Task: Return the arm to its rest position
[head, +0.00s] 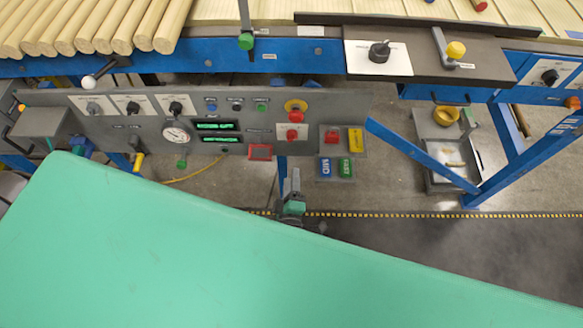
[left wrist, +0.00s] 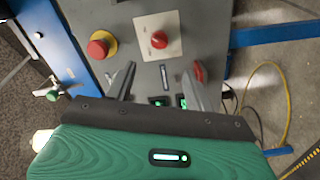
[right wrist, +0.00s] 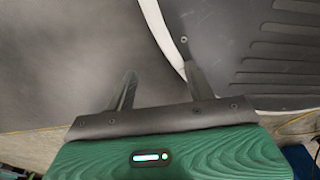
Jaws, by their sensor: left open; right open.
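My left gripper (head: 291,186) is in the middle of the head view, just below the grey control panel (head: 225,160). In the left wrist view my left gripper (left wrist: 157,82) has its two fingers apart with nothing between them. Past the fingers lie a red knob on a pale plate (left wrist: 158,38) and a red button on a yellow base (left wrist: 101,45). I cannot tell that the fingers touch the panel. My right gripper (right wrist: 160,85) shows only in its wrist view, fingers apart and empty, over dark floor and a ribbed dark surface (right wrist: 285,55).
Blue frame beams (head: 290,55) and round wood rods (head: 95,25) lie beyond. A yellow-and-black floor strip (head: 440,215) runs below.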

